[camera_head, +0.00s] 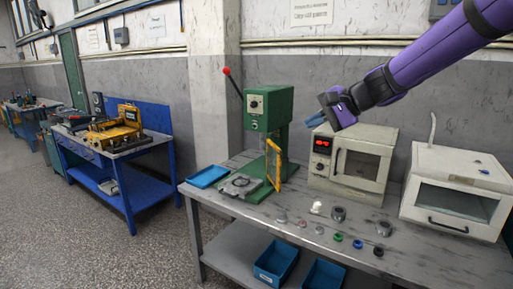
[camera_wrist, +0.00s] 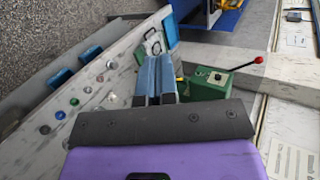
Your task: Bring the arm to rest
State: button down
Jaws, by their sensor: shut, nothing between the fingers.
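My purple arm reaches in from the upper right in the head view. My gripper (camera_head: 325,121) hangs in the air above the workbench (camera_head: 426,258), in front of the wall, right of the green press (camera_head: 267,108) and above the oven with a red display (camera_head: 349,160). In the wrist view my gripper (camera_wrist: 155,62) shows its two blue fingers side by side, closed together with nothing between them. The press shows beyond them in the wrist view (camera_wrist: 208,84), with its red-knobbed lever.
Several small rings and caps, one a green cap (camera_head: 338,238), lie along the bench front. A blue tray (camera_head: 207,176) lies at its left end. A white box with a window (camera_head: 456,188) stands at right. Blue bins (camera_head: 276,263) sit below. A blue workbench (camera_head: 128,190) stands further left.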

jog(key=s+d+f+n+h, duration=0.1)
jog(key=s+d, duration=0.4)
jog(key=s, duration=0.5)
jog(key=s+d+f+n+h, duration=0.1)
jog(key=s+d+n+h, duration=0.2)
jog(key=s, duration=0.8)
jog(key=s+d+f+n+h, duration=0.1)
jog(key=s+d+n+h, duration=0.1)
jog(key=s+d+h, duration=0.4)
jog(key=s+d, duration=0.2)
jog(key=s, duration=0.3)
jog(key=shift+s+d+f+n, duration=0.15)
jog(key=shift+s+f+n, duration=0.1)
jog(key=shift+n, duration=0.15)
